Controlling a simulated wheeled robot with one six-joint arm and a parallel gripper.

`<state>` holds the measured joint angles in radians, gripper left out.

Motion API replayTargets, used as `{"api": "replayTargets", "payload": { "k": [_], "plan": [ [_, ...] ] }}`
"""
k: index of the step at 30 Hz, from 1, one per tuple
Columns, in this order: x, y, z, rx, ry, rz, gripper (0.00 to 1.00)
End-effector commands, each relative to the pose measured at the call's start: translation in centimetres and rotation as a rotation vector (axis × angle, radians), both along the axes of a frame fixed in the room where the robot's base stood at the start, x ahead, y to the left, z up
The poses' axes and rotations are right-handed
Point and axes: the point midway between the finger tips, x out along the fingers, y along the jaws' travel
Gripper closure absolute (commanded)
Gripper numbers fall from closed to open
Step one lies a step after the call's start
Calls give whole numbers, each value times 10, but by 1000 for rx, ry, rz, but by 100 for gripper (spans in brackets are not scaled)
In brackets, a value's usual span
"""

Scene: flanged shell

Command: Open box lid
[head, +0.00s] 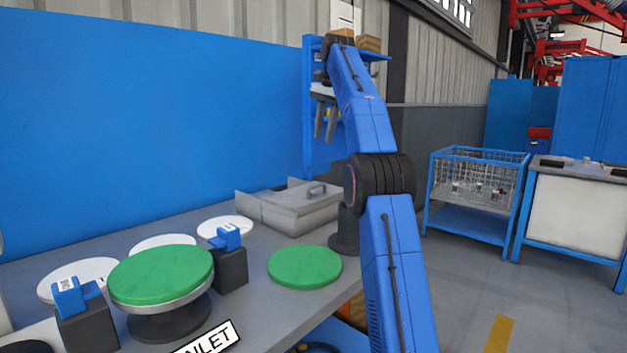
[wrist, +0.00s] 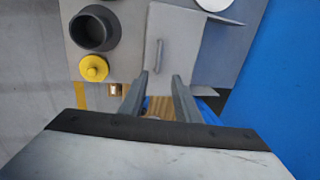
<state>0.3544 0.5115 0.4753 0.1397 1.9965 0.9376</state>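A light grey metal box (head: 295,215) stands on the grey table near the blue wall. Its lid (head: 325,201) carries a small bar handle (head: 317,190). I cannot tell whether the lid is fully seated. My gripper (head: 325,136) points down, well above the box and toward its far side. In the wrist view its two fingers (wrist: 161,78) are apart with nothing between them, and the handle lies beyond the tips.
A dark round cup (wrist: 95,29) and a yellow knob (wrist: 94,67) stand beside the box. Green discs (head: 305,267), white discs (head: 225,227) and blue-topped blocks (head: 230,262) occupy the table's near part. A blue rack (head: 311,100) stands behind my gripper; a wire cart (head: 474,190) is at right.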

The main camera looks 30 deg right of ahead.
Motion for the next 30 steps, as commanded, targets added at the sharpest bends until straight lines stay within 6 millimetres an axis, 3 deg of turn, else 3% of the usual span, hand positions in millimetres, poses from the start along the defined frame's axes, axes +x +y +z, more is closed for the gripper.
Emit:
{"api": "replayTargets", "payload": {
  "k": [16, 30],
  "plan": [
    [9, 4, -54, 1, 6, 2, 70],
    [24, 10, -132, 1, 7, 3, 70]
  ]
}}
